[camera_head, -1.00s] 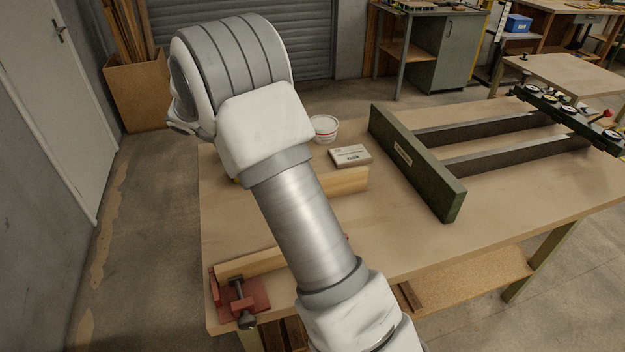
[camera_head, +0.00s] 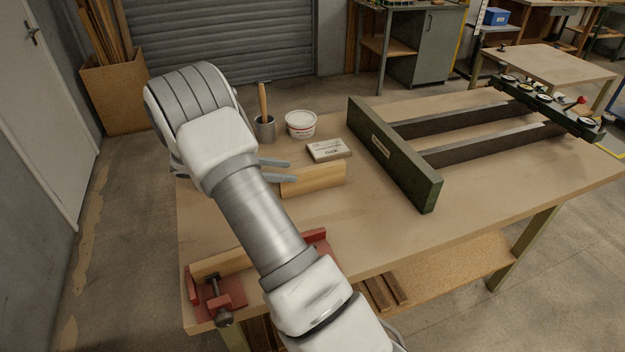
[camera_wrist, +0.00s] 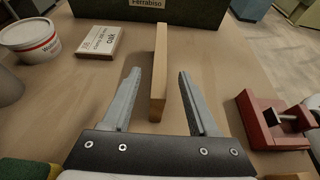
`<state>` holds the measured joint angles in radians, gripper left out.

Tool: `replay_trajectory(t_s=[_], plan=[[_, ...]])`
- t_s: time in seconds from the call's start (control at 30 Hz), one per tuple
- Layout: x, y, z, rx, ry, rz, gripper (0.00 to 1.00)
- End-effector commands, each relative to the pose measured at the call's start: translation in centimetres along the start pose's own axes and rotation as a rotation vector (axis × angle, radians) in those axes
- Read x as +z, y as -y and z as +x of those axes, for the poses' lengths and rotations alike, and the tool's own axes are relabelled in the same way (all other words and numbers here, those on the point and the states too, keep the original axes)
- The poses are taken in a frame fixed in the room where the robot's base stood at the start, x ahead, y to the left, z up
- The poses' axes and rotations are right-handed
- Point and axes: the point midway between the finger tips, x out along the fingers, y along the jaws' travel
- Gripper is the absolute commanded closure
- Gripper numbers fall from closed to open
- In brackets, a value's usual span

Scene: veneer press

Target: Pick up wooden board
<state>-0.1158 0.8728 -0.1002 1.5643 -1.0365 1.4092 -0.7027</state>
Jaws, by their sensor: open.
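A pale wooden board (camera_head: 316,181) stands on its long edge on the workbench, left of the green press plate. In the wrist view the board (camera_wrist: 159,70) runs away from me. My gripper (camera_wrist: 158,78) is open and empty, with one finger on each side of the board's near end. The gaps to the board show on both sides, wider on the left. In the head view my gripper (camera_head: 289,170) is at the board's left end. I cannot tell how far down the fingers reach. A second wooden strip (camera_head: 222,264) sits in red clamps, partly hidden by my arm.
A card reading "oak" (camera_head: 328,150), a white tub (camera_head: 300,123) and a grey pot with a brush (camera_head: 264,129) stand behind the board. The green press (camera_head: 400,165) with its dark rails fills the right side. A red clamp (camera_wrist: 268,122) stands right in the wrist view.

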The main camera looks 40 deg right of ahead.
Motion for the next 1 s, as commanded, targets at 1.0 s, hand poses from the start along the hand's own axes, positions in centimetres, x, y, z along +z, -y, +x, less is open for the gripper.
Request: replay_trajectory(t_s=[1.0], plan=[[0.0,0.0,7.2,0.000,0.000,0.001,0.62]])
